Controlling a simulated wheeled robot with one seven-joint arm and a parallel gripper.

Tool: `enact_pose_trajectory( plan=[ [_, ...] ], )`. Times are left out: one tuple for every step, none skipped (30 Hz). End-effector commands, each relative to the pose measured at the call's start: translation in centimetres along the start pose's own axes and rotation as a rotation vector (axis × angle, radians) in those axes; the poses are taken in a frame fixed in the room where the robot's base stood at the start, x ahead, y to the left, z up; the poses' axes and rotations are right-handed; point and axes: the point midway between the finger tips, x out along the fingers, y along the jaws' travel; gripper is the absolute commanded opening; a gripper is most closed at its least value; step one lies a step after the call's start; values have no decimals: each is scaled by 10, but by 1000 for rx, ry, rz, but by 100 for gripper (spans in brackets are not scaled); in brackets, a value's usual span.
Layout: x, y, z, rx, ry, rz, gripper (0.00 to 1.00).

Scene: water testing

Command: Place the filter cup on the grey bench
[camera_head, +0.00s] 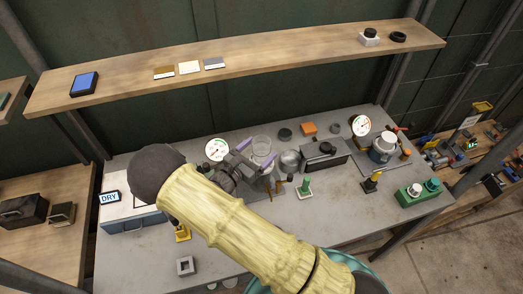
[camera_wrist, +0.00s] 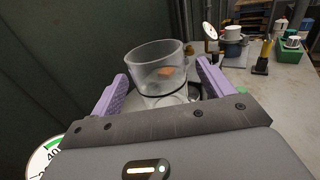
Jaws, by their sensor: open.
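In the wrist view the gripper (camera_wrist: 162,84) has one finger on each side of the cup's lower part. I cannot tell whether either finger touches it. The base of the cup is partly hidden behind my gripper.
A round gauge (camera_head: 217,149) stands left of the cup, close to my gripper. A wooden shelf (camera_head: 240,62) runs above the bench.

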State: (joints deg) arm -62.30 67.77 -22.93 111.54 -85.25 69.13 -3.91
Motion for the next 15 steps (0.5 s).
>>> enact_pose_trajectory(
  plan=[
    [6, -1, 2, -1, 0, -2, 80],
    [8, -1, 2, -1, 0, -1, 80],
    [10, 0, 1, -1, 0, 0, 80],
    [11, 0, 0, -1, 1, 1, 80],
    [11, 0, 0, 0, 1, 1, 80],
    [11, 0, -1, 0, 1, 1, 80],
    [11, 0, -1, 0, 1, 1, 80],
    [11, 0, -1, 0, 1, 1, 80],
    [11, 0, -1, 0, 1, 1, 80],
    [11, 0, -1, 0, 1, 1, 80],
    [11, 0, -1, 0, 1, 1, 80],
    [11, 0, -1, 0, 1, 1, 80],
    [11, 0, -1, 0, 1, 1, 80],
    [11, 0, -1, 0, 1, 1, 80],
    [11, 0, -1, 0, 1, 1, 80]
  ],
)
